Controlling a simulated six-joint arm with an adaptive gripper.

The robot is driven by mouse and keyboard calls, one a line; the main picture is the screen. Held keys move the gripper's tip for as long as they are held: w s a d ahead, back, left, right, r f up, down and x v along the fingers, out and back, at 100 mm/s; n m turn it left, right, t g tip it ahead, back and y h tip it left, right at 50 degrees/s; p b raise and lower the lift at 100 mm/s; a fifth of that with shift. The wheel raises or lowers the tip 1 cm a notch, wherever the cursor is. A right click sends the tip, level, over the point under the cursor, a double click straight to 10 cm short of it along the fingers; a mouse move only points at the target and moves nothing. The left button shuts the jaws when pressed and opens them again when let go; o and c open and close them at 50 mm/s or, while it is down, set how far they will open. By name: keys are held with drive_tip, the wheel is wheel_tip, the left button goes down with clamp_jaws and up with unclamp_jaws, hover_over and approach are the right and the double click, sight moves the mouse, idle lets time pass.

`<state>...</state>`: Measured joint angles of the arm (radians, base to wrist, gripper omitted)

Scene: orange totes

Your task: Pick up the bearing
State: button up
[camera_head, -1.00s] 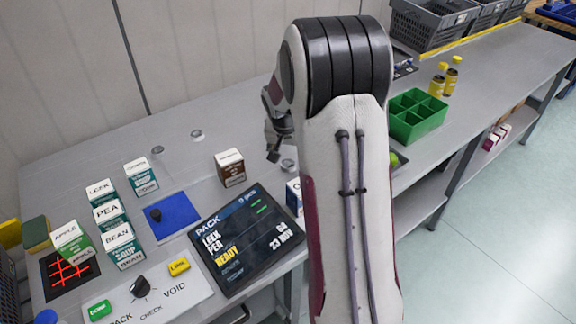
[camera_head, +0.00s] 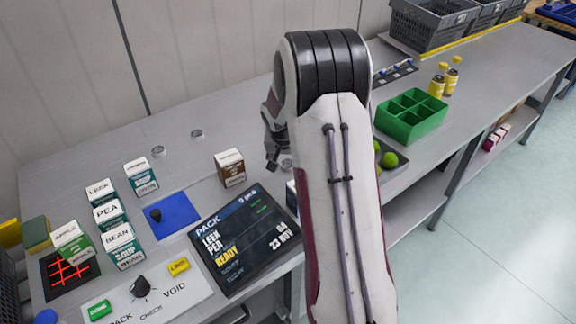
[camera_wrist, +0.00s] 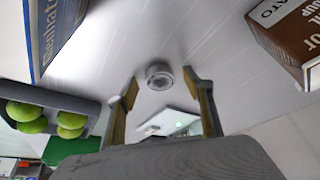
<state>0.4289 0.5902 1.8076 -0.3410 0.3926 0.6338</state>
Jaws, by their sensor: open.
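A small metallic ring-shaped bearing (camera_wrist: 159,70) lies on the grey bench in the wrist view, in line with the gap between my fingertips. My gripper (camera_wrist: 160,82) is open, one finger either side of that line, with nothing held. The gap in depth to the bearing is hard to tell. In the head view my gripper (camera_head: 271,164) is low over the bench, and a bearing (camera_head: 286,164) shows beside it, partly hidden by my arm. Two similar round metal pieces (camera_head: 158,151) (camera_head: 197,134) lie farther left on the bench.
A brown-and-white box (camera_head: 230,168) stands left of my gripper, and a blue-and-white box (camera_wrist: 45,35) is close in the wrist view. A tablet (camera_head: 246,240) lies in front. A tray with green balls (camera_head: 389,159) and a green divided bin (camera_head: 411,117) are to the right.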

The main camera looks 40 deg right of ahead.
sight(288, 166)
drive_tip(key=shift+c, duration=0.4)
drive_tip(key=c, duration=1.2)
drive_tip(key=shift+r, duration=0.2)
drive_tip(key=shift+r, duration=4.85)
